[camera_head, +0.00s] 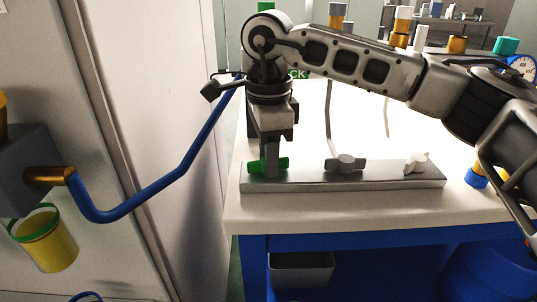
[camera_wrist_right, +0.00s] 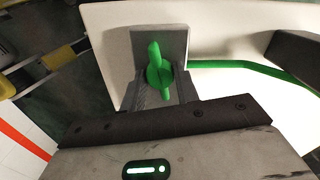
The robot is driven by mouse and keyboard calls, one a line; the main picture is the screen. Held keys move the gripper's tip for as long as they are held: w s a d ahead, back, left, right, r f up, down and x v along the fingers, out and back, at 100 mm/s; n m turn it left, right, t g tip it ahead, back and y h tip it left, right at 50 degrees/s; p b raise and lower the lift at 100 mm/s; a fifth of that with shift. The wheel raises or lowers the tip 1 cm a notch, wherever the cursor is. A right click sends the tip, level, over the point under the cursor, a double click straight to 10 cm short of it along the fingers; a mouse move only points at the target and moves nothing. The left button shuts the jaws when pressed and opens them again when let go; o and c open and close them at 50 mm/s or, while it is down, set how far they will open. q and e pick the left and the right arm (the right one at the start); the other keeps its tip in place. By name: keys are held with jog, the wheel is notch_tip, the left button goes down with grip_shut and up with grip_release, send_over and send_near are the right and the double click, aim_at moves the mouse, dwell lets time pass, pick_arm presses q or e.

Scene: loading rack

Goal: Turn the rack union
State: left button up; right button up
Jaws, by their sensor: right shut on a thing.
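The rack (camera_head: 390,181) is a long silver block on a white table, with a row of winged unions along it. At its left end is a green union (camera_head: 283,163); a grey one (camera_head: 345,162) is in the middle and a white one (camera_head: 416,162) at the right. My right gripper (camera_head: 271,160) points down at the green union and is shut on it, its fingers hiding the middle. In the right wrist view the green union (camera_wrist_right: 158,70) shows its wings between the grey fingers, with a green line running right. My left gripper is not in view.
A blue hose (camera_head: 170,185) runs from a brass fitting (camera_head: 46,175) on a grey box at left up behind my right wrist. A yellow bucket (camera_head: 48,243) hangs below. Colored-capped objects and a gauge (camera_head: 523,67) stand behind my arm. The tabletop front edge (camera_head: 380,215) is clear.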

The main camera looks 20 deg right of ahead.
jog(key=shift+m, duration=1.1)
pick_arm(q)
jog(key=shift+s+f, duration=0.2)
pick_arm(e)
jog(key=o, duration=1)
pick_arm(q)
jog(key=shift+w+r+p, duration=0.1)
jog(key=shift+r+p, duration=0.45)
jog(key=shift+p, duration=0.65)
pick_arm(e)
notch_tip(320, 180, up, 16)
jog(key=shift+r, duration=0.1)
